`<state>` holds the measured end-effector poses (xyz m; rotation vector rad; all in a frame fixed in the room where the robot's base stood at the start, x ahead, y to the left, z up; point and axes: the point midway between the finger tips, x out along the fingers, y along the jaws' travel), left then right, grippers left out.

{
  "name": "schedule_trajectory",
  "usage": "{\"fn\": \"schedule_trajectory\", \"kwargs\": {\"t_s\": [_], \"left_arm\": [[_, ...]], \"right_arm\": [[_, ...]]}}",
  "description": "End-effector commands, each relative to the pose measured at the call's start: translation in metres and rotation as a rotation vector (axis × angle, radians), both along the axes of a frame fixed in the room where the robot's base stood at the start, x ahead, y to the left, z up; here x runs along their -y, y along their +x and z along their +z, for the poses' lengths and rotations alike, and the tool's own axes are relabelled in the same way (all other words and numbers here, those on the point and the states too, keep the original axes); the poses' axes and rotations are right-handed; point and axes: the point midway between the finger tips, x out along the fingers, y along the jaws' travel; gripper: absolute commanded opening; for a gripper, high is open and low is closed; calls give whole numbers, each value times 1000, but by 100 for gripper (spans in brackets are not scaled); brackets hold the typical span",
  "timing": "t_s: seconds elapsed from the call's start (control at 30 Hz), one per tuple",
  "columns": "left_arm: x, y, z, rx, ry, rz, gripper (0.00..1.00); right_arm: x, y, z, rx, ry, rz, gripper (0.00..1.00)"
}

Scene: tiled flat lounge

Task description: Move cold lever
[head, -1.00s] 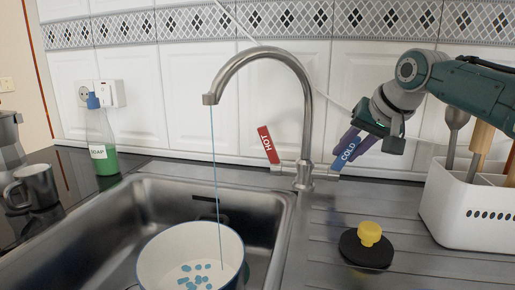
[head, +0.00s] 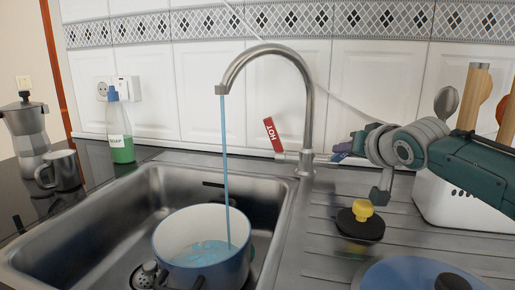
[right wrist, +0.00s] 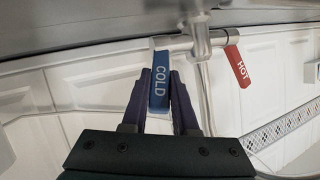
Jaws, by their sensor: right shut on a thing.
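The blue cold lever (right wrist: 159,92), labelled COLD, sits between the two purple fingers of my right gripper (right wrist: 161,76) in the right wrist view. The fingers are shut on it. In the head view my right gripper (head: 348,146) is at the right side of the tap base and hides most of the lever. The red hot lever (head: 272,134) stands tilted upward on the left of the tap (head: 308,110); it also shows in the right wrist view (right wrist: 238,66). A water stream (head: 224,150) runs from the spout into a pot (head: 181,268). My left gripper is not in view.
The pot stands in the steel sink (head: 100,222). A black plug with a yellow knob (head: 363,211) lies on the drainer. A white utensil holder (head: 440,205) is at right. A soap bottle (head: 121,148), a mug (head: 62,170) and a moka pot (head: 28,130) stand at left.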

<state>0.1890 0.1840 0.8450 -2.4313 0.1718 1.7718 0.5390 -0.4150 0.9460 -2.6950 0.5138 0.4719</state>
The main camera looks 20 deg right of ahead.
Motion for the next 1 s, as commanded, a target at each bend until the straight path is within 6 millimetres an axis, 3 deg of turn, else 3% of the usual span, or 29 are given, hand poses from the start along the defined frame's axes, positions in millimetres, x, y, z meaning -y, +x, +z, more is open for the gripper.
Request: {"fn": "schedule_trajectory", "kwargs": {"t_s": [0.33,0.37,0.63,1.0], "left_arm": [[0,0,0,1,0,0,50],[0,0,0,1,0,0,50],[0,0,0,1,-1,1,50],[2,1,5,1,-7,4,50]], "right_arm": [[0,0,0,3,0,-1,0],[0,0,0,3,0,-1,28],[0,0,0,2,0,-1,57],[-2,-5,3,1,0,1,57]]}}
